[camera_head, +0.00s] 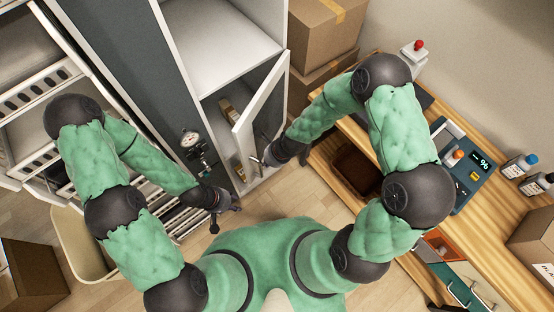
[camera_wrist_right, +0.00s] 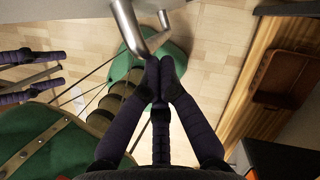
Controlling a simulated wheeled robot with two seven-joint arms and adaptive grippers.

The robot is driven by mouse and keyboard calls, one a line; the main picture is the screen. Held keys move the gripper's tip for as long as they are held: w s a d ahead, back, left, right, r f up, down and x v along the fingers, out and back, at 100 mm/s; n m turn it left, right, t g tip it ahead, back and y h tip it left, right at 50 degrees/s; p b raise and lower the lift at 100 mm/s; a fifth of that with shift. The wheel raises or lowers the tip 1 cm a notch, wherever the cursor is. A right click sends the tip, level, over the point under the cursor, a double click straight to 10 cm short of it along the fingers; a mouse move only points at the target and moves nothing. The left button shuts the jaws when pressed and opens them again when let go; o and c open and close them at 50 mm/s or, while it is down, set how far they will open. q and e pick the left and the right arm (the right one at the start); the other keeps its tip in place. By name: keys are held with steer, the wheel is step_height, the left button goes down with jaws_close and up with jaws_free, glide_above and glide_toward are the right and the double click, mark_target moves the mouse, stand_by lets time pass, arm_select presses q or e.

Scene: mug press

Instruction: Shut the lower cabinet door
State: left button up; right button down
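The lower cabinet door (camera_head: 262,105) is a white panel that stands swung out from the white cabinet, with its compartment showing open behind it. A bent metal handle (camera_wrist_right: 135,28) shows large in the right wrist view. My right gripper (camera_head: 268,157) is beside the door's lower outer part. In the right wrist view its fingertips (camera_wrist_right: 160,66) are together just below the handle's end; I cannot tell whether they touch it. My left gripper (camera_head: 238,206) is lower, in front of the cabinet, empty, with its fingers apart.
A gauge (camera_head: 190,139) on a fitting is left of the compartment. Cardboard boxes (camera_head: 325,28) stand right of the cabinet. A wooden desk (camera_head: 500,225) with a device (camera_head: 470,165) and bottles fills the right. A beige bin (camera_head: 80,245) is at lower left. Some floor is clear below the door.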

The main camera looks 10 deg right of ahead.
steer(key=w+a+m+t+h+p, duration=0.1)
steer(key=w+a+m+p, duration=0.4)
steer(key=w+a, duration=0.3)
steer(key=a+p, duration=0.1)
steer(key=a, duration=0.2)
steer(key=shift+w+t, duration=0.3)
steer(key=shift+w+r, duration=0.1)
